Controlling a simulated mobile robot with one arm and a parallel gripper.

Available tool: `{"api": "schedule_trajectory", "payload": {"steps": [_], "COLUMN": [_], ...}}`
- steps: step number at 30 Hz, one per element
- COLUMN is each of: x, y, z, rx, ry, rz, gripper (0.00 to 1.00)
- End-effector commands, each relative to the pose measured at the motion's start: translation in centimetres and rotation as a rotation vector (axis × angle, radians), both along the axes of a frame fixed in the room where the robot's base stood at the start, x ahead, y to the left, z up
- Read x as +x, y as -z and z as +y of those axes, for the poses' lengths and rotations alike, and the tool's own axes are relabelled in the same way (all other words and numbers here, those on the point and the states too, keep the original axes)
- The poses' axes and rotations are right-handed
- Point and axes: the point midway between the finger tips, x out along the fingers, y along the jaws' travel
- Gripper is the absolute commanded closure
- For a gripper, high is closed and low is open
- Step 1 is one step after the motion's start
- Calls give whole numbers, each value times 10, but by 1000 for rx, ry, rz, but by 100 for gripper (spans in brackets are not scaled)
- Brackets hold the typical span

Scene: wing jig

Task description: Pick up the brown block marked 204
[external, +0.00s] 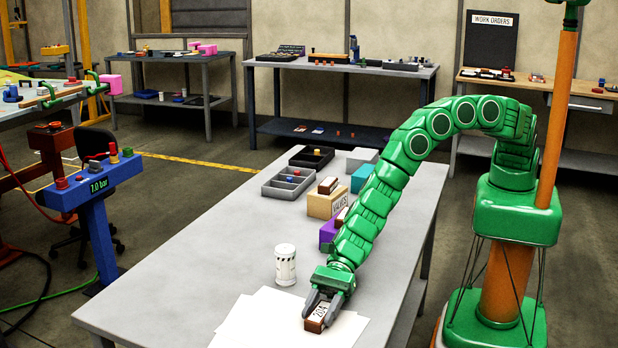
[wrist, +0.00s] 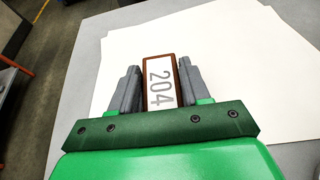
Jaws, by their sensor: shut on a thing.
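The brown block marked 204 (external: 317,317) is near the front of the grey table, over white sheets of paper. Its white label with the number shows clearly in the wrist view (wrist: 161,84). My gripper (external: 320,308) is shut on the block, with one grey finger on each long side, as the wrist view also shows (wrist: 160,88). I cannot tell whether the block rests on the paper or is slightly above it.
White paper sheets (external: 258,316) lie under my gripper. A white canister (external: 285,265) stands left of my arm. Farther back on the grey table (external: 215,262) are a cardboard box (external: 323,204), a purple box (external: 327,232) and a divided grey tray (external: 283,189). The table's left front is clear.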

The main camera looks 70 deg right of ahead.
Motion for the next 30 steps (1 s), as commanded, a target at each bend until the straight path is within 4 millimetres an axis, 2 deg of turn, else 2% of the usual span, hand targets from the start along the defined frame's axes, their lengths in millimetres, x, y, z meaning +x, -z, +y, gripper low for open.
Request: {"api": "schedule_trajectory", "payload": {"steps": [11, 18, 30], "x": [0, -1, -16], "y": [-6, -34, -70], "z": [0, 0, -27], "rx": [2, 2, 4], "ry": [0, -2, 0], "rz": [0, 1, 2], "gripper": [85, 85, 85]}}
